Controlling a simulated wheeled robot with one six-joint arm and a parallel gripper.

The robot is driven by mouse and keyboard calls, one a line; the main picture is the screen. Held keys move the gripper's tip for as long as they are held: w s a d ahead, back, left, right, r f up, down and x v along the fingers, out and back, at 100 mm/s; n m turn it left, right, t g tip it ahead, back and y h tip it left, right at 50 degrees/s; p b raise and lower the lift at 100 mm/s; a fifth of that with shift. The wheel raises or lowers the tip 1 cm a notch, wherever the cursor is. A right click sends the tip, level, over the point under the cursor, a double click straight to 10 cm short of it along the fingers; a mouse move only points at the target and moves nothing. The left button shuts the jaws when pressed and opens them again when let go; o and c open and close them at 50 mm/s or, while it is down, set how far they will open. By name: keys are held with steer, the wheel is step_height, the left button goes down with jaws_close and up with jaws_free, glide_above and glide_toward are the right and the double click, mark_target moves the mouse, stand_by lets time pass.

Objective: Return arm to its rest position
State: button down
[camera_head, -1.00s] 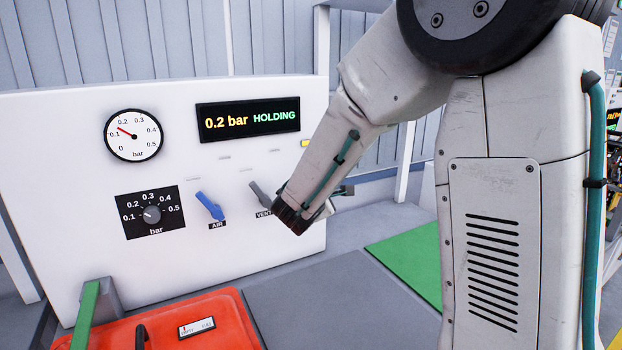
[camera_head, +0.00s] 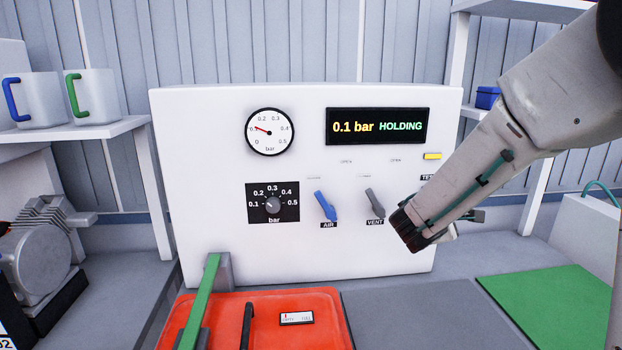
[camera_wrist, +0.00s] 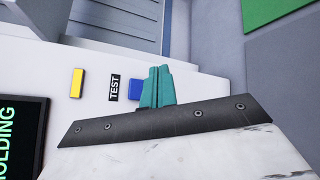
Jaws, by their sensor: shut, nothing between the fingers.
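My arm reaches in from the upper right of the head view, with its dark wrist end (camera_head: 418,230) in front of the white panel (camera_head: 215,220), right of the grey VENT lever (camera_head: 374,202). The gripper is mostly hidden behind the arm there. In the wrist view my gripper (camera_wrist: 156,74) shows as teal fingers, shut together and empty. They are in front of the panel by the TEST label (camera_wrist: 115,87) and partly cover a blue part (camera_wrist: 135,90). I cannot tell the exact gap to the panel.
The panel has a display (camera_head: 377,126) reading 0.1 bar HOLDING, a gauge (camera_head: 270,131), a dial (camera_head: 273,204), a blue AIR lever (camera_head: 325,206) and a yellow button (camera_head: 432,156). A red case (camera_head: 325,335) lies below, near a green mat (camera_head: 555,300). Grey surface between is clear.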

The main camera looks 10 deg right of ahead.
steer(key=s+d+f+m+g+y, duration=0.15)
steer(key=s+m+g, duration=0.8)
steer(key=s, duration=0.95)
steer(key=s+a+r+m+y, duration=0.3)
steer(key=s+a+m+y, duration=0.2)
steer(key=s+a+y, duration=0.4)
steer(key=shift+s+a+t+y, duration=0.35)
steer(key=shift+s+a, duration=2.2)
steer(key=shift+s, duration=1.1)
steer(key=shift+m, duration=0.25)
